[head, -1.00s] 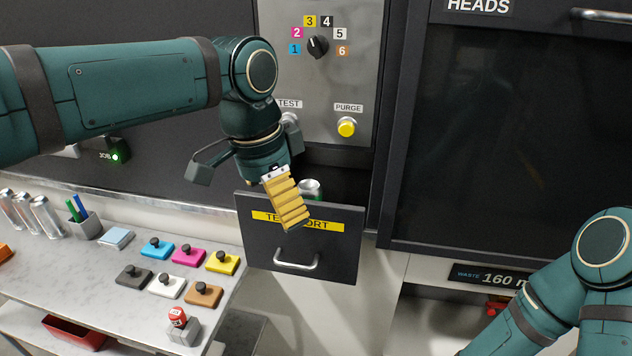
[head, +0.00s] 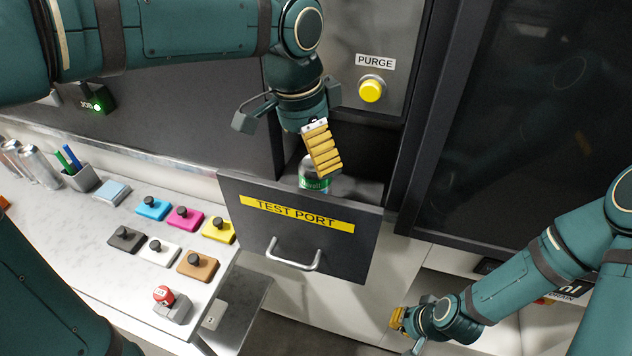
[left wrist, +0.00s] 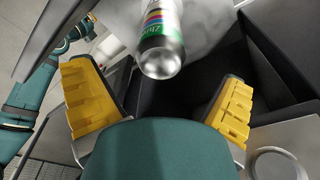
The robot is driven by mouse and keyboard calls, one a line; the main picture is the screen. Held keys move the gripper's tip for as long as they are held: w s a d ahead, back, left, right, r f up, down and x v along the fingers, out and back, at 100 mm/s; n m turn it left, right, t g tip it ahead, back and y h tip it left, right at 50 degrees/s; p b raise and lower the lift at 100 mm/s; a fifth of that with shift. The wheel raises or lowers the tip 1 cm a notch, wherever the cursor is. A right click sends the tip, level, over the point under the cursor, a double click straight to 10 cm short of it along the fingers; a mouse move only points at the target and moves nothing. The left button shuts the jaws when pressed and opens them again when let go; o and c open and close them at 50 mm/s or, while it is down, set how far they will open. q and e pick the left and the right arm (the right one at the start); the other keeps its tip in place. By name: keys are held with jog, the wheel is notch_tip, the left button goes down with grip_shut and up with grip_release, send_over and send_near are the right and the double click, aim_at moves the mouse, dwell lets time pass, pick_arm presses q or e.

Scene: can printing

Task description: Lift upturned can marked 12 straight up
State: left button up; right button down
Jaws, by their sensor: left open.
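A can (head: 315,178) with a green band stands in the test port drawer, partly hidden by my left gripper and the drawer front. In the left wrist view the can (left wrist: 162,38) shows a bare silver end and a striped, green and white printed side. No number 12 is readable on it. My left gripper (head: 322,148) is at the can's top in the head view. In the left wrist view its yellow fingers are wide apart, with the can beyond them and nothing gripped. My right gripper (head: 398,320) is low at the right, its opening unclear.
The open test port drawer (head: 270,240) has a front panel with a handle. A yellow purge button (head: 371,90) is above it. A counter (head: 75,225) at left carries coloured blocks with knobs, a pen cup (head: 80,178) and silver cans (head: 38,165).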

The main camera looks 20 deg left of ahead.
aim_at(317, 177)
pick_arm(q)
jog(key=f, duration=0.4)
jog(key=w+d+f, duration=0.1)
jog(key=f, duration=0.2)
jog(key=shift+f+b, duration=0.1)
jog(key=shift+b, duration=0.3)
jog(key=c, duration=0.8)
